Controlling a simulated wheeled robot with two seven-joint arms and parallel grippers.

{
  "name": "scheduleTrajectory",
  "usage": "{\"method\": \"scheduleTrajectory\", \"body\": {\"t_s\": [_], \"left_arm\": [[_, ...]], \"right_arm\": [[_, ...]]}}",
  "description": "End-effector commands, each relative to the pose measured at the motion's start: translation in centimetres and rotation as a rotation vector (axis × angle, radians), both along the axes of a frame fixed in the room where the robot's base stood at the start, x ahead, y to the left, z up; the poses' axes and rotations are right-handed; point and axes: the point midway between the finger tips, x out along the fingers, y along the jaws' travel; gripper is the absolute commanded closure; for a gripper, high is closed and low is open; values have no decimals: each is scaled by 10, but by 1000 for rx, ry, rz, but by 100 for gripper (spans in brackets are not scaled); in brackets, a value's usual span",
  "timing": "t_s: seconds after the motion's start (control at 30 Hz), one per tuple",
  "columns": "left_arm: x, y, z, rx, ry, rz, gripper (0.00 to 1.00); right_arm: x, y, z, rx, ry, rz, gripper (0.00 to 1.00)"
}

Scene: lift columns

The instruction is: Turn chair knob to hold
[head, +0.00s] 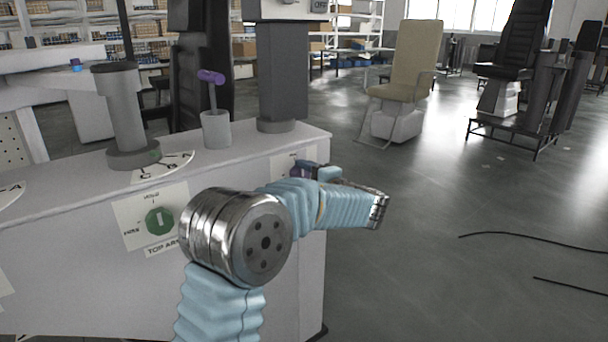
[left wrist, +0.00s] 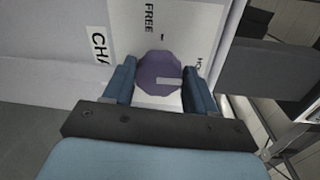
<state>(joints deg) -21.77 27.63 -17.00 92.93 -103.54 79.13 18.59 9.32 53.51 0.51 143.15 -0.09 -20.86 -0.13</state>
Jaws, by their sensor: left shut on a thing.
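The chair knob (left wrist: 158,70) is a purple, many-sided dial on a white label plate (left wrist: 185,25) in the left wrist view. My left gripper (left wrist: 160,86) has its blue fingers on both sides of the knob and is shut on it. The knob's white pointer mark points right in that view, toward the side where a partly hidden "HO" shows; "FREE" is printed above. In the head view the knob (head: 297,173) is a small purple patch beside my left gripper (head: 315,171), at the cabinet's right end. My right gripper is out of view.
The grey cabinet (head: 90,265) also bears a green knob (head: 159,221) labelled "TOP ARM". A purple-topped lever (head: 211,90) and grey columns (head: 283,75) stand on its top. A beige chair (head: 412,65) stands behind on the right. The floor right of the cabinet is mostly free, with black cables.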

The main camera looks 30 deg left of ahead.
Motion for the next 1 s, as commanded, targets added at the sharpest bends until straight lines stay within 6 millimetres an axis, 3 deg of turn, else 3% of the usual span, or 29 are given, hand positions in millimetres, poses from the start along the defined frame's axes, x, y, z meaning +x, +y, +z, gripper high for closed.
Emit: {"method": "scheduleTrajectory", "body": {"t_s": [0.6,0.63,0.7,0.8,1.0], "left_arm": [[1,-2,-2,14,42,-3,74],[1,-2,-2,14,42,-3,40],[1,-1,-2,14,41,-3,30],[0,-1,-1,14,39,-2,18],[0,-1,-1,15,38,-1,18]], "right_arm": [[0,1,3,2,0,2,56],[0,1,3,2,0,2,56],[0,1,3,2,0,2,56],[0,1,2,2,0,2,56],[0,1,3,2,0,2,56]]}}
